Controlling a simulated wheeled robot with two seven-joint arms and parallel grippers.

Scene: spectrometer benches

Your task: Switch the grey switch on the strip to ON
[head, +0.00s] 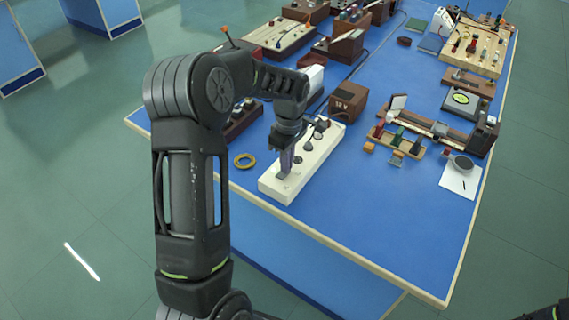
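The strip (318,160) is a long cream-white block lying at a slant near the front left edge of the blue table. Dark round sockets and black plugs show toward its far end. My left gripper (285,172) comes down from above onto the near part of the strip. Its fingers look close together, but I cannot make out a gap between them. A small grey patch at the fingertips may be the grey switch, mostly hidden by the fingers. I cannot tell its position or whether the fingers touch it.
A rack with coloured blocks (398,140) and white paper (460,178) are to the right. The table's front right is clear.

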